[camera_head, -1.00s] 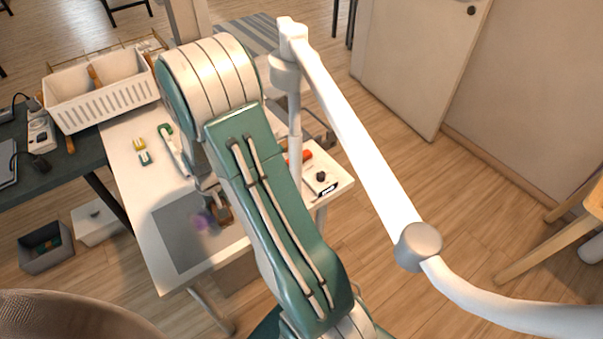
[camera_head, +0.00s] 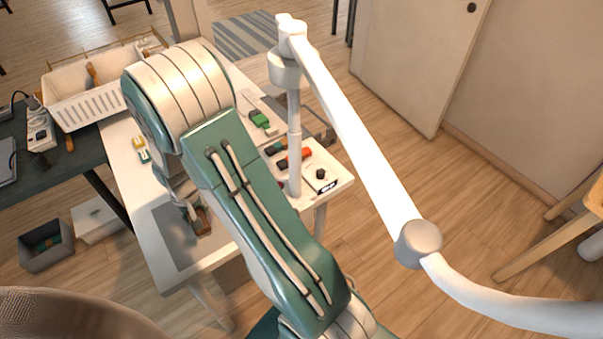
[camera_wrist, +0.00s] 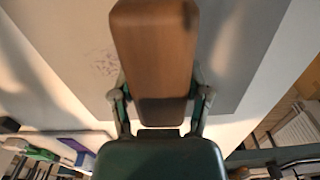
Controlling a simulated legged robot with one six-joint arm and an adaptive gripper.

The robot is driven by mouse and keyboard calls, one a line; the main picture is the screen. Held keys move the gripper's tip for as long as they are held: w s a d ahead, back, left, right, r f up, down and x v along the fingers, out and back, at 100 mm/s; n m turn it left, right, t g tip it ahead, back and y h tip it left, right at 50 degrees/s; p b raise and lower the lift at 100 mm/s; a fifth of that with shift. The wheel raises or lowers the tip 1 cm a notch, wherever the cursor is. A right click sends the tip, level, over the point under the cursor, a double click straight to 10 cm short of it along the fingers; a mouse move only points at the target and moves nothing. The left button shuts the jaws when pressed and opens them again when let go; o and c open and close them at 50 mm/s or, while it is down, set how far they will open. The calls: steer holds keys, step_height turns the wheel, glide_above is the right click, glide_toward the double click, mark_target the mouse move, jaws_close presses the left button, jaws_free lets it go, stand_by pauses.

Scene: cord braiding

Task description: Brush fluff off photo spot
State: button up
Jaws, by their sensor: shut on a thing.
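My gripper (camera_wrist: 161,100) is shut on a wooden brush (camera_wrist: 154,45), which stretches forward between its two fingers. In the head view, the brush (camera_head: 201,223) is over the grey photo spot (camera_head: 167,225) at the near end of the white table. The grey spot also fills much of the wrist view (camera_wrist: 245,55). A faint patch of dark specks, perhaps fluff (camera_wrist: 104,63), lies on the grey left of the brush. The brush hides the surface beneath it, and I cannot tell whether it touches the spot. My arm covers part of the table in the head view.
A white lamp arm (camera_head: 350,125) rises right of my arm. A white basket (camera_head: 95,95) stands at the table's left. A green item (camera_head: 260,119), an orange item (camera_head: 297,156) and a white box with a black knob (camera_head: 320,178) lie right of my arm.

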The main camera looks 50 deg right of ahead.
mark_target(190, 231)
steer(key=shift+w+a, duration=0.25)
steer(key=shift+a, duration=0.6)
steer(key=shift+w+a, duration=0.2)
steer(key=shift+a, duration=0.65)
steer(key=shift+w+a, duration=0.25)
steer(key=shift+a, duration=0.6)
steer(key=shift+s+a+f, duration=0.1)
steer(key=shift+s+a, duration=0.1)
steer(key=shift+s, duration=0.45)
steer(key=shift+s+d, duration=0.2)
steer(key=shift+d, duration=0.3)
steer(key=shift+s+d, duration=0.2)
steer(key=shift+d, duration=0.3)
steer(key=shift+s+d+r, duration=0.1)
steer(key=shift+s+d, duration=0.1)
steer(key=shift+d, duration=0.75)
steer(key=shift+s+d+r, duration=0.1)
steer(key=shift+s+d, duration=0.15)
steer(key=shift+d, duration=0.75)
steer(key=shift+s+d, duration=0.2)
steer(key=shift+d, duration=0.75)
steer(key=shift+s+d+f, duration=0.1)
steer(key=shift+s+d, duration=0.15)
steer(key=shift+d, duration=0.7)
steer(key=shift+s+d+f, duration=0.1)
steer(key=shift+s+d, duration=0.15)
steer(key=shift+d, duration=0.7)
steer(key=shift+r, duration=3.05)
steer(key=shift+r, duration=0.1)
